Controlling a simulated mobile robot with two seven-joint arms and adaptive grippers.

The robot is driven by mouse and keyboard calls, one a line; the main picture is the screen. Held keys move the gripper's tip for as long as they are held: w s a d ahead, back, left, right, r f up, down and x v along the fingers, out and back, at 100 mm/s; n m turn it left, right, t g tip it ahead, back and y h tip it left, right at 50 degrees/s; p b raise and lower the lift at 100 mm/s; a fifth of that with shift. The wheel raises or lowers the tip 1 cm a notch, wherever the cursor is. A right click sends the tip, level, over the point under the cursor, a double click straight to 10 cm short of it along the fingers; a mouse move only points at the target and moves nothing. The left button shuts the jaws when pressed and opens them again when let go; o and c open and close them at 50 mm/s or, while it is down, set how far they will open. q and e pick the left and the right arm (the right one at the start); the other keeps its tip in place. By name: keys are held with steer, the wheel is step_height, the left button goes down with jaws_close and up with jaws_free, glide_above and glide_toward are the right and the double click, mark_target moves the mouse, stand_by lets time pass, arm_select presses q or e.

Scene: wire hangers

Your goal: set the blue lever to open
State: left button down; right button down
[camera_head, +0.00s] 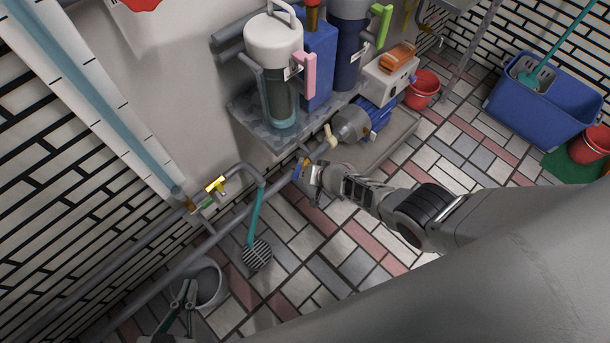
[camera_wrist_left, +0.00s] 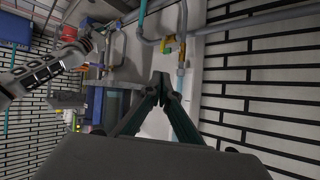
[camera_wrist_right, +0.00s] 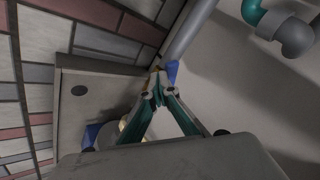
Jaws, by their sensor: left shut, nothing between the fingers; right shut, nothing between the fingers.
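The blue lever (camera_head: 297,172) sits on the grey pipe below the equipment shelf, partly hidden by my right gripper (camera_head: 306,173). In the right wrist view the blue lever (camera_wrist_right: 173,70) shows just beyond the shut fingertips of my right gripper (camera_wrist_right: 159,90), with an orange-brown part beside it. I cannot tell whether the fingers touch the lever, or which position it is in. My left gripper (camera_head: 188,286) is shut and empty, above the grey bucket at lower left. In the left wrist view its fingertips (camera_wrist_left: 162,82) point toward the wall pipes, apart from them.
A yellow lever (camera_head: 215,184) and a green part (camera_head: 208,202) sit on the left pipework. The shelf (camera_head: 248,120) carries cylinders and a blue container. A blue pump (camera_head: 376,120) stands right of my right gripper. A grey bucket (camera_head: 208,284) stands lower left.

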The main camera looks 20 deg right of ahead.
mark_target(294, 177)
steer(key=shift+w+a, duration=0.2)
steer(key=shift+a, duration=0.7)
steer(key=shift+w+a, duration=0.25)
steer(key=shift+a, duration=0.25)
arm_select(q)
steer(key=shift+w+d+r+b, duration=0.1)
steer(key=shift+w+r+b, duration=0.05)
steer(key=shift+w+b, duration=0.15)
arm_select(e)
steer(key=shift+w+a, duration=0.15)
arm_select(q)
steer(key=shift+w+r, duration=0.15)
steer(key=shift+r, duration=0.1)
arm_select(e)
steer(key=shift+w+a, duration=0.1)
steer(key=shift+a, duration=0.05)
arm_select(q)
steer(key=shift+s+f, duration=0.2)
steer(key=shift+s, duration=0.1)
